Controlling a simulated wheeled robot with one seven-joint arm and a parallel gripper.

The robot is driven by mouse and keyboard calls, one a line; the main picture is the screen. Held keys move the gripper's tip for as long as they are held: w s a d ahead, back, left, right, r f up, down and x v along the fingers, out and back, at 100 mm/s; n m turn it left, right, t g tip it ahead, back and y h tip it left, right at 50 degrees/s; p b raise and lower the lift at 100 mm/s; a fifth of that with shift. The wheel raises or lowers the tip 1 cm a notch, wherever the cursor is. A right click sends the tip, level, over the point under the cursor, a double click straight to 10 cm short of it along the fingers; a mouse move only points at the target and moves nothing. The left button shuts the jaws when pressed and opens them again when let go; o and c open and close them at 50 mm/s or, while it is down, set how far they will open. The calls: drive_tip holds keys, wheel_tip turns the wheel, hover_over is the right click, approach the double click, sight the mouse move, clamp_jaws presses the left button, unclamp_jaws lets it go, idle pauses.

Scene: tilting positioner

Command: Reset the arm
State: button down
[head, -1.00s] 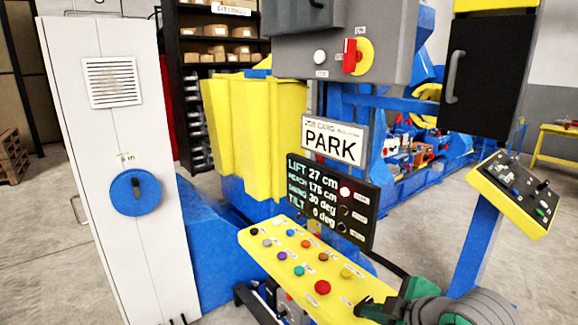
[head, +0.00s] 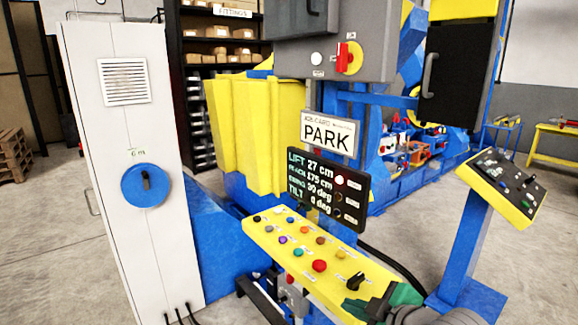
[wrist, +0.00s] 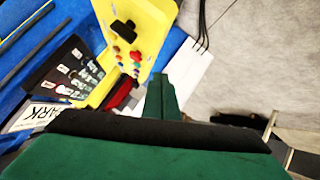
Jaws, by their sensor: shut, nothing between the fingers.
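The yellow control panel (head: 382,274) carries several coloured push-buttons, a large red button (head: 319,265) and a black rotary knob (head: 355,281). Above it, a black display (head: 315,190) reads LIFT 27 cm, REACH about 175 cm, SWING about 30 deg and TILT 0 deg, with one light glowing beside LIFT. A white sign (head: 328,133) reads PARK. My green gripper (head: 372,308) is shut and empty, just in front of the panel's near right end by the knob. In the wrist view its green finger (wrist: 160,98) points towards the panel (wrist: 151,18).
A white cabinet (head: 125,235) with a blue rotary handle stands left. A grey box (head: 390,62) with a red-and-yellow switch hangs above. A second, yellow-edged control box (head: 500,187) stands on a blue post at right. Bare floor lies at the lower left.

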drive_tip(key=w+a+f+m+t+y, duration=0.25)
drive_tip(key=a+f+m+t, duration=0.3)
drive_tip(key=a, duration=0.45)
drive_tip(key=s+a+f+m+h, duration=0.25)
drive_tip(key=s+f+m, duration=0.25)
drive_tip(key=s+f, duration=0.3)
drive_tip(key=s+a+f+m+h, duration=0.2)
drive_tip(key=s+f+m+h, duration=0.3)
drive_tip(key=f, duration=0.5)
drive_tip(key=s+f+n, duration=0.2)
drive_tip(key=s+n, duration=0.1)
drive_tip(key=s, duration=2.3)
drive_tip(key=shift+d+n+y, duration=0.3)
drive_tip(key=shift+d+n, duration=0.05)
drive_tip(key=shift+d, duration=0.1)
